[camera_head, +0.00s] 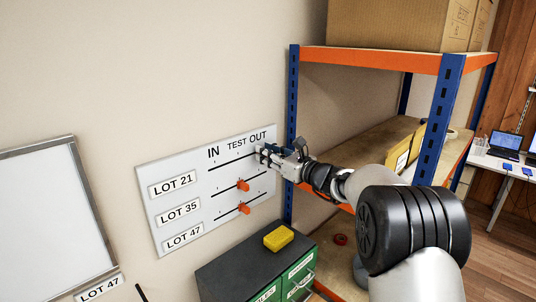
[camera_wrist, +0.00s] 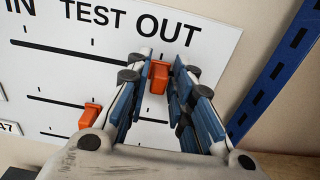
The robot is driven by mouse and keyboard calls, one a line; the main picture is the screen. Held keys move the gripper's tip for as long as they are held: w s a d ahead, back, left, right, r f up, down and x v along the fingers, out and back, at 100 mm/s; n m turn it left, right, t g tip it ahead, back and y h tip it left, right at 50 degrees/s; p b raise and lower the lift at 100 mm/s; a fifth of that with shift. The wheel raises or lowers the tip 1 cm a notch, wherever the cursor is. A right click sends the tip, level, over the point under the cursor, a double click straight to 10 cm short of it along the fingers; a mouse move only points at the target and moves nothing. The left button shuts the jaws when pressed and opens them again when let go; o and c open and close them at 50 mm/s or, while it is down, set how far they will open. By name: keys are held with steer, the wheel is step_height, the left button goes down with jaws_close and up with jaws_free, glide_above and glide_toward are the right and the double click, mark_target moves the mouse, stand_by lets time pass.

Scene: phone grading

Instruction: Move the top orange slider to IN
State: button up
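The white board (camera_head: 158,235) on the wall has three slots, for LOT 21, LOT 35 and LOT 47, with IN, TEST and OUT marked along the top. The top orange slider (camera_wrist: 158,77) is under OUT in the wrist view; my gripper hides it in the head view. My gripper (camera_head: 262,154) is at the right end of the top slot. In the wrist view its blue-padded fingers (camera_wrist: 160,80) stand open on either side of the slider, with narrow gaps. The middle slider (camera_head: 243,185) and bottom slider (camera_head: 244,209) sit around TEST.
A blue and orange shelf rack (camera_head: 293,120) stands close to the right of the board. A dark green cabinet (camera_head: 235,270) with a yellow block (camera_head: 279,238) on it is below. A framed whiteboard (camera_head: 50,220) hangs to the left. The wall in front of the board is clear leftward.

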jaws_close()
stand_by(0.4)
steer(key=s+a+b, duration=1.1)
steer(key=shift+s+a, duration=0.25)
steer(key=shift+s, duration=0.05)
steer(key=shift+o, duration=1.5)
jaws_free()
steer(key=shift+s+a, duration=0.1)
steer(key=shift+o, duration=0.5)
steer(key=shift+d, duration=0.2)
